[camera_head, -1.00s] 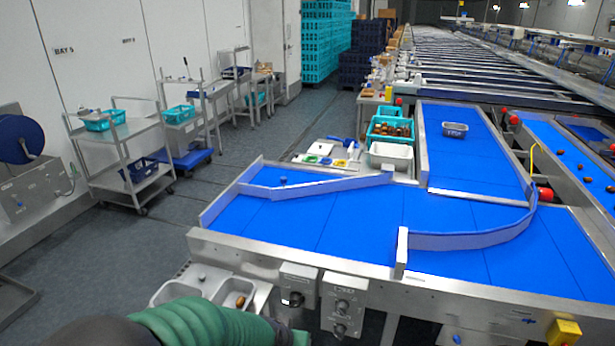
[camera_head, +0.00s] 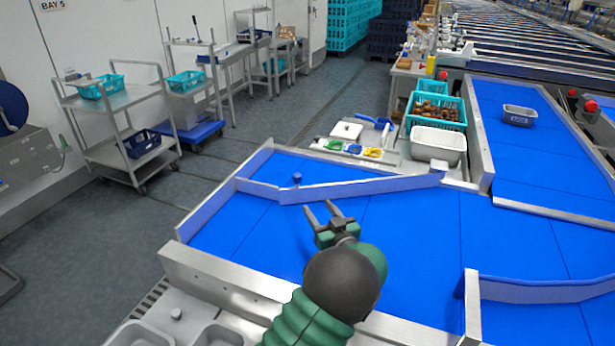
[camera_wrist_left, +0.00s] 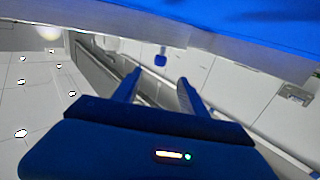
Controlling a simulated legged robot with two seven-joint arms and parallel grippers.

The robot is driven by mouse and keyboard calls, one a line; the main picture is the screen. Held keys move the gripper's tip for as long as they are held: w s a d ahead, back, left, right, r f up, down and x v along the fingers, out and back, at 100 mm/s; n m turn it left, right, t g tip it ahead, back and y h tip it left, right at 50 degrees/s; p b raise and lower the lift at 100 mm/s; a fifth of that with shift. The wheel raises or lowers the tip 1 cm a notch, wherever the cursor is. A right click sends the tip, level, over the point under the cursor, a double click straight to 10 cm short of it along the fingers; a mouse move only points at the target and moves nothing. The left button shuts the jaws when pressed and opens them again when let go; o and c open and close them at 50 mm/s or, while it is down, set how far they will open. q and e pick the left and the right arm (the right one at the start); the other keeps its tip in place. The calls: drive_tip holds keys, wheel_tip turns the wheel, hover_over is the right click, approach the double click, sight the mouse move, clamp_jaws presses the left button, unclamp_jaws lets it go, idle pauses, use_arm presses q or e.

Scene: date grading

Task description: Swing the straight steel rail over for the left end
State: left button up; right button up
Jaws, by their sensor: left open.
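The straight steel rail (camera_head: 360,186) lies across the blue belt in the head view, running from a short angled piece at its left to the right near the white tub. A small blue knob (camera_head: 297,178) stands just behind its left part. My left gripper (camera_head: 322,210) is open and empty over the belt, on the near side of the rail, its fingers pointing at it. In the left wrist view the rail (camera_wrist_left: 220,42) crosses the top, with the knob (camera_wrist_left: 160,59) seen beyond the open fingers. Contact with the rail does not show. My right gripper is out of view.
A curved rail (camera_head: 560,292) with an upright end post stands at the right. Behind the belt are a white tub (camera_head: 438,146), a teal crate of dates and a tool tray. A raised steel edge (camera_head: 215,290) borders the near side. Belt left of my arm is clear.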

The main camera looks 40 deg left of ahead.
sight(298, 182)
use_arm(q)
drive_tip(key=x, duration=0.7)
drive_tip(key=b+x, duration=0.1)
drive_tip(key=x, duration=0.7)
drive_tip(key=shift+s+a+r, duration=0.1)
drive_tip(key=shift+s+a, duration=0.1)
drive_tip(key=shift+w+a+r, duration=0.1)
drive_tip(key=shift+w+a, duration=0.25)
drive_tip(key=shift+d+r, duration=0.1)
drive_tip(key=shift+d, duration=0.15)
drive_tip(key=shift+c, duration=0.2)
drive_tip(key=shift+a, duration=0.15)
clamp_jaws()
